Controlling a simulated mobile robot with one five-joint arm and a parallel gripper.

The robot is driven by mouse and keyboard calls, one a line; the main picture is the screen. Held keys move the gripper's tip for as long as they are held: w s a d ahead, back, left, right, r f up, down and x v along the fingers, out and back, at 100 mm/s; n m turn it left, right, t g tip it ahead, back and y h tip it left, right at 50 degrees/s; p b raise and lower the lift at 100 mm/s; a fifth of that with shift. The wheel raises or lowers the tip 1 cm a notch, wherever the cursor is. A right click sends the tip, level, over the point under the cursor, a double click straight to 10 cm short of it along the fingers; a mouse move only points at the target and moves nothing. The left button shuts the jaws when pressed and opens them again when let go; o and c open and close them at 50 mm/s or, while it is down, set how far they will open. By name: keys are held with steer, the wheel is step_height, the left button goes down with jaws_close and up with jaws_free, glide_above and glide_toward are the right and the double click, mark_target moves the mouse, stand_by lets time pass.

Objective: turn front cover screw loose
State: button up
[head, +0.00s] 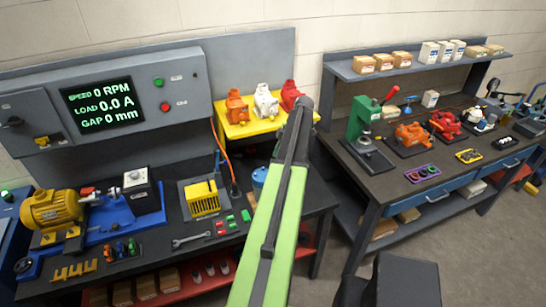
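A yellow motor (55,211) lies on a blue test stand (110,222) at the left bench. An orange motor (237,107), a white motor (266,103) and a red motor (290,95) stand on a yellow rack (245,128) behind my arm. On the right bench are another orange motor (412,136), a red motor (445,124) and a white motor (479,119). The front cover screw is too small to make out on any of them. My green arm reaches up the middle; its gripper does not show.
A control panel (130,75) reading 0 RPM stands behind the left bench. A wrench (191,239) and a yellow slotted block (203,198) lie on that bench. A green press (366,125) stands on the right bench (365,190). Floor (470,245) is free at the right.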

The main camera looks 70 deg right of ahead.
steer(key=p+v, duration=0.5)
steer(key=v, duration=0.3)
steer(key=shift+p, duration=0.35)
